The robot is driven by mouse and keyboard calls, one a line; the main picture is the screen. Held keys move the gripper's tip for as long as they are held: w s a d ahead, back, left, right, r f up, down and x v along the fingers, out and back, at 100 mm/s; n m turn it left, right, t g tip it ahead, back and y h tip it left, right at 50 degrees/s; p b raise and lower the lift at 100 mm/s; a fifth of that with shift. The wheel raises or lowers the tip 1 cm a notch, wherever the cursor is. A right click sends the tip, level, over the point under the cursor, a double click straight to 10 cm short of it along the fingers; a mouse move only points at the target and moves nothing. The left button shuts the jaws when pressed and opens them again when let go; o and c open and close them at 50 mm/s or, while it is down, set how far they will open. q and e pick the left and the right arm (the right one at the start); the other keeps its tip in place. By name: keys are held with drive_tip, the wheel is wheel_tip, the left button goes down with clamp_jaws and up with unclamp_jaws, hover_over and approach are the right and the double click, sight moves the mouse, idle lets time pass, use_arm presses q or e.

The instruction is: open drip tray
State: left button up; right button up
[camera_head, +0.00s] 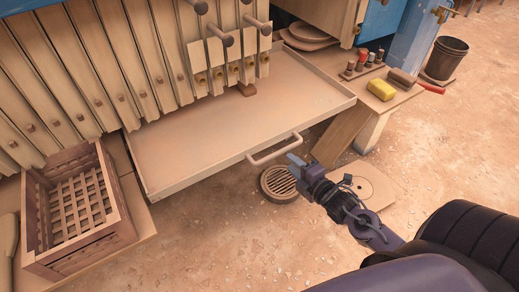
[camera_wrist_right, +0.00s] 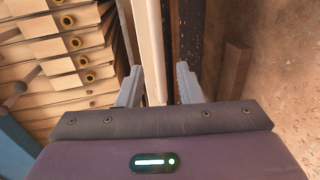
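The drip tray (camera_head: 225,125) is a wide, shallow beige tray under the row of filter plates, partly out from beneath them. Its bar handle (camera_head: 275,150) is on the front wall. My right gripper (camera_head: 296,160) is just in front of and below the handle's right end. In the right wrist view its two fingers (camera_wrist_right: 158,88) are apart, with a long pale beam (camera_wrist_right: 150,45) showing between them. I cannot tell whether that is the tray's edge or another part, nor whether the fingers touch anything. My left gripper is not in view.
A slatted wooden crate (camera_head: 75,210) stands left of the tray. A round floor drain (camera_head: 280,184) lies below the handle. A side bench (camera_head: 370,95) at right holds a yellow sponge (camera_head: 381,89) and a brush (camera_head: 405,78). A dark bucket (camera_head: 446,58) stands behind.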

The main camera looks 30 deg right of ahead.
sight(279, 151)
drive_tip(key=shift+x, duration=3.8)
drive_tip(key=shift+r, duration=0.1)
clamp_jaws()
